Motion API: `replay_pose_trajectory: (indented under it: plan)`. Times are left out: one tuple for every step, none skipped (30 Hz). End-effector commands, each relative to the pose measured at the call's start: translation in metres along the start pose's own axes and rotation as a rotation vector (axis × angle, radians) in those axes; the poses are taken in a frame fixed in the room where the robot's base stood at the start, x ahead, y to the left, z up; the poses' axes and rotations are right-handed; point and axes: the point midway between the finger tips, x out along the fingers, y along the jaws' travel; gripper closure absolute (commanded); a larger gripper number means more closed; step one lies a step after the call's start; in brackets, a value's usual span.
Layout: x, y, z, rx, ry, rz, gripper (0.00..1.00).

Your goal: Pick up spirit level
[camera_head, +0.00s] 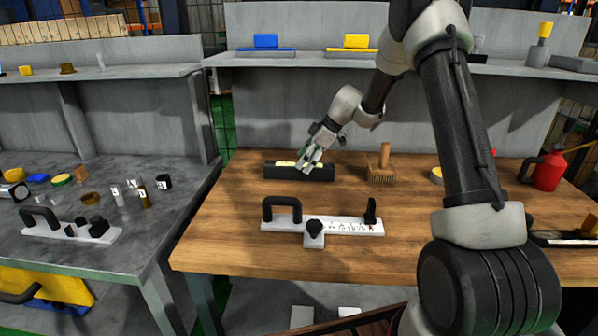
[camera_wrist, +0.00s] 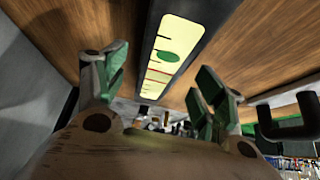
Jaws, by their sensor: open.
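The spirit level is a long dark bar (camera_head: 325,174) lying on the wooden table near its back edge, with pale yellow windows on its top. In the wrist view its yellow window (camera_wrist: 165,55) with a green spot and red lines shows between my fingers. My gripper (camera_head: 306,162) is over the middle of the bar, pointing down. The gripper covers part of the bar in the head view.
A brush (camera_head: 381,168) stands right of the level. A white measuring fixture with black handles (camera_head: 345,225) lies in front. A red oil can (camera_head: 547,172) is at the right. A shelf (camera_head: 300,61) runs above the back. Bare wood (camera_head: 235,200) shows at left.

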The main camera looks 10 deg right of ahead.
Motion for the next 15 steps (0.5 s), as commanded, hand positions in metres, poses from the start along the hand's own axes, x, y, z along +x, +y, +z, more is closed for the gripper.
replay_pose_trajectory:
  plan:
    - [0.009,-0.001,0.0,-0.001,-0.001,-0.003,0.3]
    - [0.014,-0.001,0.0,-0.001,-0.001,-0.004,0.3]
    - [0.021,-0.001,0.0,-0.001,-0.001,-0.004,0.3]
    - [0.026,-0.001,-0.001,0.0,-0.001,-0.004,0.3]
    - [0.03,-0.001,-0.001,-0.001,-0.001,-0.003,0.3]
    - [0.035,0.0,-0.001,-0.001,-0.001,-0.003,0.3]
    - [0.038,0.0,-0.001,0.0,0.0,-0.002,0.3]
    - [0.039,0.0,-0.001,0.0,0.0,-0.002,0.3]
    - [0.04,0.0,0.0,0.0,0.0,-0.001,0.3]
    - [0.04,0.0,0.0,-0.001,0.0,0.0,0.3]
    - [0.04,0.001,0.0,-0.001,0.0,0.0,0.3]
    - [0.04,0.001,0.0,-0.001,0.0,0.0,0.3]
    - [0.04,0.0,0.0,-0.001,0.0,0.0,0.3]
    - [0.04,0.0,0.0,-0.001,0.0,0.0,0.32]
    - [0.039,0.0,0.0,-0.001,0.0,0.0,0.39]
